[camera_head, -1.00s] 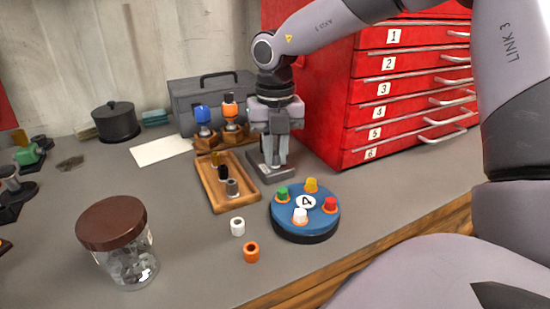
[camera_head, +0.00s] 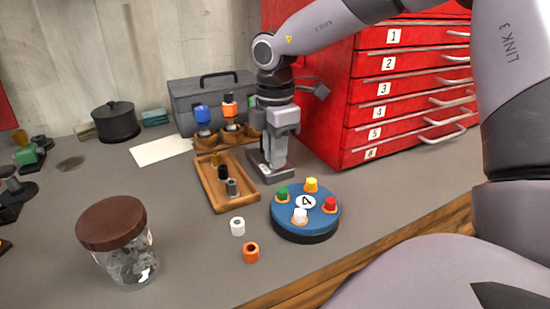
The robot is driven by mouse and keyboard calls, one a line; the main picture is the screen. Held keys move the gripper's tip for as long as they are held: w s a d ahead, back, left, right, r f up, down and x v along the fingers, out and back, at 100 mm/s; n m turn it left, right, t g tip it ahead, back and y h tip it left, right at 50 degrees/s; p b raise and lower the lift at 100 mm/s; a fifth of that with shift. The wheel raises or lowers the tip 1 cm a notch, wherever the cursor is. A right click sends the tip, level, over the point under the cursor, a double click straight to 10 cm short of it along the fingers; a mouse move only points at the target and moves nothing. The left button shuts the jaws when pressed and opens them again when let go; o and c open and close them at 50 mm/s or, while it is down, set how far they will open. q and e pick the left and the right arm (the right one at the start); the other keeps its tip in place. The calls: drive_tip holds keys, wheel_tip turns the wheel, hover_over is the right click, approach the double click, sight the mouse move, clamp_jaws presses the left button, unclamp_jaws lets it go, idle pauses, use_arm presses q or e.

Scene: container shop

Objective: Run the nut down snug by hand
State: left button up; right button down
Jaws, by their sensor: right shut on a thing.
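My right gripper (camera_head: 272,163) points straight down over a grey metal base block (camera_head: 288,175) at the back middle of the bench. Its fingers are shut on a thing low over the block. The nut itself is hidden between the fingers, and so is whatever it sits on. I cannot see how far down the nut is. My left gripper is not in view.
A wooden tray (camera_head: 205,192) with small fittings lies left of the block. A blue round fixture (camera_head: 290,222) with coloured knobs stands in front. Red drawers (camera_head: 345,120) rise close at right.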

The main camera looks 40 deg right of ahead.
drive_tip(key=shift+m, duration=0.9)
drive_tip(key=c, duration=1)
unclamp_jaws()
drive_tip(key=shift+c, duration=1.2)
